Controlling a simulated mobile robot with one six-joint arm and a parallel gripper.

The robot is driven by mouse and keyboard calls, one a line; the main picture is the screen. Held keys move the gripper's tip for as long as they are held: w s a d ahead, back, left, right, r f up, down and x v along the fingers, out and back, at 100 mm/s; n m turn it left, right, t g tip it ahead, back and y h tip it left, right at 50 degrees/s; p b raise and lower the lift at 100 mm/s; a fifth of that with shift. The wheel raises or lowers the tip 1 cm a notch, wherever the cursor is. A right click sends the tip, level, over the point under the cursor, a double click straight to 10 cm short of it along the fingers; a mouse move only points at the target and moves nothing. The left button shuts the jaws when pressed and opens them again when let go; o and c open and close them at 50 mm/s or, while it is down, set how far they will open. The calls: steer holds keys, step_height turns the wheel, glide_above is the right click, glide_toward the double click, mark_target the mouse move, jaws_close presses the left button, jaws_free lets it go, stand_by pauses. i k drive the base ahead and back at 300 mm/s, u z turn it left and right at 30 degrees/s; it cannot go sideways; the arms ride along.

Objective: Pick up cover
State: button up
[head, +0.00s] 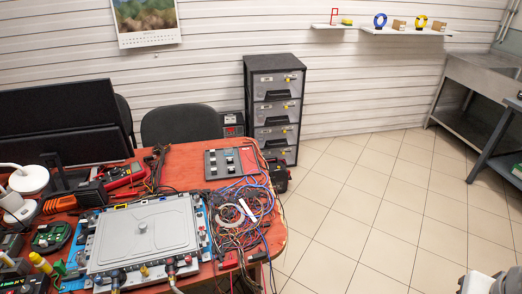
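A flat light-grey cover (165,226) with a small round knob at its middle lies level on the red table at the lower left. It sits over a blue-edged unit (207,244) with fittings along its sides. Hose connectors (144,271) stand at its near edge. I cannot tell whether the cover is fastened. My gripper is not in view. A pale part at the bottom right corner may be part of my arm, well apart from the cover.
Tangled wires (240,220) crowd the table (187,180) right of the cover. Tools and meters (50,237) fill its left side. A chair (180,123) and drawer cabinet (274,105) stand behind. The tiled floor (380,200) to the right is clear, with a metal bench (475,90) beyond.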

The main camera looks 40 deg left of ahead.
mark_target(133, 236)
steer(key=z, duration=0.05)
steer(key=i, duration=2.2)
steer(key=u, duration=3.85)
steer(key=i, duration=1)
